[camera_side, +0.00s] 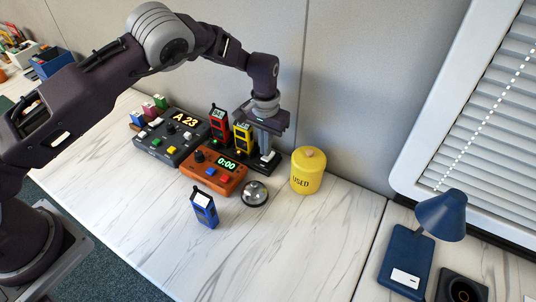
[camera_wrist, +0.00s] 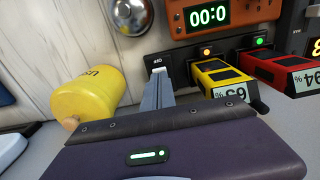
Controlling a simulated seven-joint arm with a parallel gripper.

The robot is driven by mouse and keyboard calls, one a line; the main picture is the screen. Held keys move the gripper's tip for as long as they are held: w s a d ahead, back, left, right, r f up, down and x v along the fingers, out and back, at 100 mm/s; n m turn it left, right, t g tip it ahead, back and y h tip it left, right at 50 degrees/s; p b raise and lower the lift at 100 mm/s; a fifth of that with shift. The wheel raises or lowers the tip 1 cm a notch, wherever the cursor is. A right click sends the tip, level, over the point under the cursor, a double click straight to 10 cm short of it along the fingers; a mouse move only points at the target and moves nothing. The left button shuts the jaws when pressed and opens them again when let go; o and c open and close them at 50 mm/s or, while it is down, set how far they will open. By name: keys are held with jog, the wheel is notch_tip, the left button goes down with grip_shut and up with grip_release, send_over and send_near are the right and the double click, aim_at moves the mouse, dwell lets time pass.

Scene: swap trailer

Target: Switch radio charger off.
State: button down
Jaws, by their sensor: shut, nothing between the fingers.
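The radio charger is a black base (camera_side: 238,164) at the back of the table, against the wall. A red radio (camera_side: 218,125) and a yellow radio (camera_side: 243,138) stand in it. In the wrist view, the yellow radio (camera_wrist: 222,76) has an orange light by it and the red radio (camera_wrist: 285,70) a green one. The charger's switch (camera_wrist: 158,63) is at the end beside the yellow radio, with small lettering I cannot read surely. My gripper (camera_wrist: 158,82) is shut and empty, its fingertips close to the switch. I cannot tell whether they touch; they partly hide it.
A yellow "USED" canister (camera_side: 307,172) stands right of the charger. An orange timer (camera_side: 213,172) reading 0:00, a silver bell (camera_side: 254,193) and a blue radio (camera_side: 204,208) are in front. A dark "A 23" console (camera_side: 171,137) is to the left. The front table is clear.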

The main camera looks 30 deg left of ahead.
jog(key=shift+f, duration=1)
dwell(0.6)
jog(key=shift+r, duration=3.5)
jog(key=s+a+r+t, duration=0.1)
jog(key=s+a+r, duration=0.15)
jog(key=r, duration=0.45)
jog(key=s+a+r+h, duration=0.1)
jog(key=s+r, duration=0.3)
jog(key=r, duration=0.4)
jog(key=s+a+r+t, duration=0.1)
jog(key=s+a+r, duration=0.1)
jog(key=s+r, duration=0.35)
jog(key=s+a+r+t, duration=0.2)
jog(key=s+a+r, duration=0.1)
jog(key=s+r, duration=0.6)
jog(key=s+a+f+t+y, duration=0.1)
jog(key=s+f, duration=0.3)
jog(key=s, duration=1.1)
jog(key=shift+a+t, duration=0.3)
jog(key=shift+a, duration=0.3)
